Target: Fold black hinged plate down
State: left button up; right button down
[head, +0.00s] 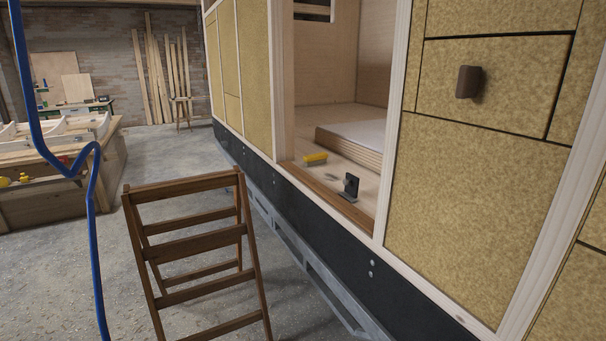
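The black hinged plate (351,184) stands roughly upright on the sill of the trailer's open doorway, right of the middle of the head view. A flat greyish leaf lies at its foot on the wooden floor edge. The plate is small in view, so its hinge and exact tilt are hard to make out. Neither of my grippers is in view, and nothing touches the plate.
A yellow brush-like object (315,159) and small grey pieces lie on the floor left of the plate. A wooden step ladder (196,245) stands outside. A blue hose (92,220) hangs at left. A brown block (468,82) sticks out from the insulated wall.

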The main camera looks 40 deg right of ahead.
aim_at(351, 183)
jog(key=i, duration=2.4)
jog(key=z, duration=1.4)
